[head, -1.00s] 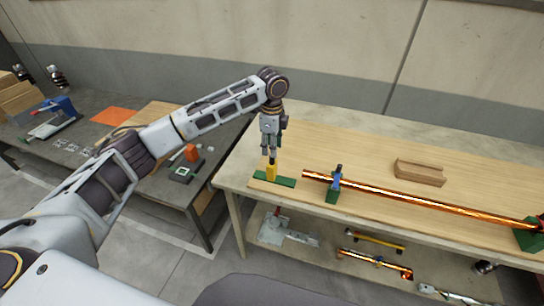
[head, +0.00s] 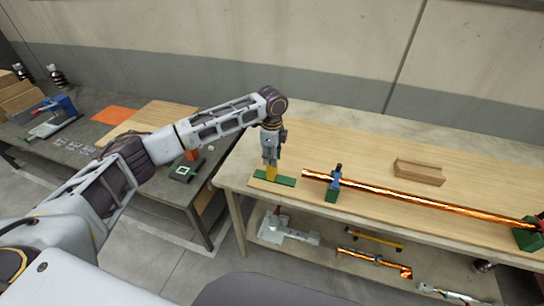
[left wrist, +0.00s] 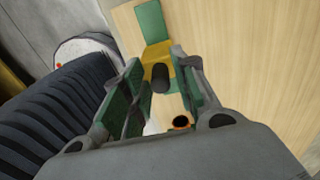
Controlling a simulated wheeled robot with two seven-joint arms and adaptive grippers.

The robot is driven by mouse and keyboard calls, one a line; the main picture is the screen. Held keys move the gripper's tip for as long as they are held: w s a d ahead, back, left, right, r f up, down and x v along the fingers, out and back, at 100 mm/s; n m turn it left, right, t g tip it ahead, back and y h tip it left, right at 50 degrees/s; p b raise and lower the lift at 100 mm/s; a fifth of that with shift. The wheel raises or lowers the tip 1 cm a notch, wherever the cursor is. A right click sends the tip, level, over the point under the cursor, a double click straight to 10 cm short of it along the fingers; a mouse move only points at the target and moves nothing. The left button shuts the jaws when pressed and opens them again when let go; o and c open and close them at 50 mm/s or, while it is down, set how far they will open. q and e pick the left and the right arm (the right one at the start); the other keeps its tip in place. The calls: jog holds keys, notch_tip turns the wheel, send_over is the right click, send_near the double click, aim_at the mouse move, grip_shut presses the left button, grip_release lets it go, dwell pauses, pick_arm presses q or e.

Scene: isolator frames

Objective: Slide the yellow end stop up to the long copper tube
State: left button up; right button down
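The yellow end stop (head: 271,173) stands on a green base strip (head: 286,181) at the left end of the wooden bench top. The long copper tube (head: 420,199) lies to its right, with a visible gap between stop and tube end. My left gripper (head: 270,163) points down over the stop, fingers on either side of it. In the left wrist view the fingers (left wrist: 158,72) are apart around the yellow stop (left wrist: 154,52) and its dark knob (left wrist: 160,79); contact is unclear. The tube's open end (left wrist: 180,122) shows there too. My right gripper is not in view.
A green support with a blue clamp (head: 335,183) holds the tube near its left end; another green support (head: 527,236) stands at the right. A brown wooden block (head: 419,172) lies behind the tube. The lower shelf (head: 325,253) holds other parts.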

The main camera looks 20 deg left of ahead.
pick_arm(q)
grip_shut()
jog(key=shift+d, duration=0.1)
jog(key=shift+s+d+p, duration=0.1)
jog(key=shift+d+p, duration=0.3)
jog(key=shift+d, duration=0.2)
jog(key=d+p, duration=0.2)
jog(key=d, duration=0.6)
jog(key=shift+d+p, duration=0.25)
jog(key=shift+p, duration=0.15)
